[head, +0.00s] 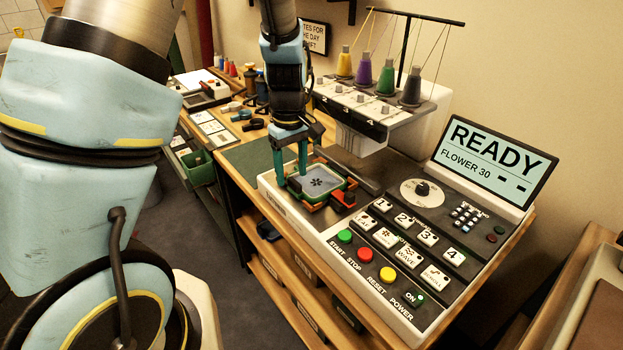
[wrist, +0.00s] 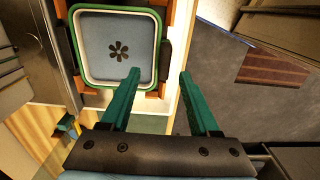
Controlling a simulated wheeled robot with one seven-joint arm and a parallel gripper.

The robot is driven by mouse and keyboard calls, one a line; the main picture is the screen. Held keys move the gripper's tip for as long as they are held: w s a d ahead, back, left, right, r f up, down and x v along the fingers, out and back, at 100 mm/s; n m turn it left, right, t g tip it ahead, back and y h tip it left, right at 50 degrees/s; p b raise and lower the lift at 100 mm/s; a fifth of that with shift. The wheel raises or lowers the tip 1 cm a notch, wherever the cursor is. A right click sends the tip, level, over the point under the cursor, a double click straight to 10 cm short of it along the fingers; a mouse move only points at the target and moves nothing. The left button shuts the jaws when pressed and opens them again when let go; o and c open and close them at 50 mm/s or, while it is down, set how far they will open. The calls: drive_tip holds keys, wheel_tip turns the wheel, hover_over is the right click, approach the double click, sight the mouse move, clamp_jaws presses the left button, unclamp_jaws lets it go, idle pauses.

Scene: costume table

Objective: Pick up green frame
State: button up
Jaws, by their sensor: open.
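The green frame (wrist: 115,9) is a rounded square rim with a pale inner border, holding grey cloth with a dark flower mark (wrist: 119,51). In the head view the frame (head: 349,191) lies on the white and dark embroidery machine, between orange-brown holders. My gripper (head: 292,177) has green fingers, pointing down at the frame's left side. In the wrist view my gripper (wrist: 160,74) is open and empty. One finger overlaps the frame's lower right part, the other lies beyond its right edge. I cannot tell whether either touches it.
The machine head (head: 360,125) with thread spools stands close behind the frame. A button panel (head: 400,250) and a READY screen (head: 492,160) are at right. A green bin (head: 199,168) and small tools sit on the left benches. Floor (wrist: 240,85) shows beside the machine.

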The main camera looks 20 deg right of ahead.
drive_tip(key=shift+f, duration=1.2)
drive_tip(key=shift+c, duration=0.4)
clamp_jaws()
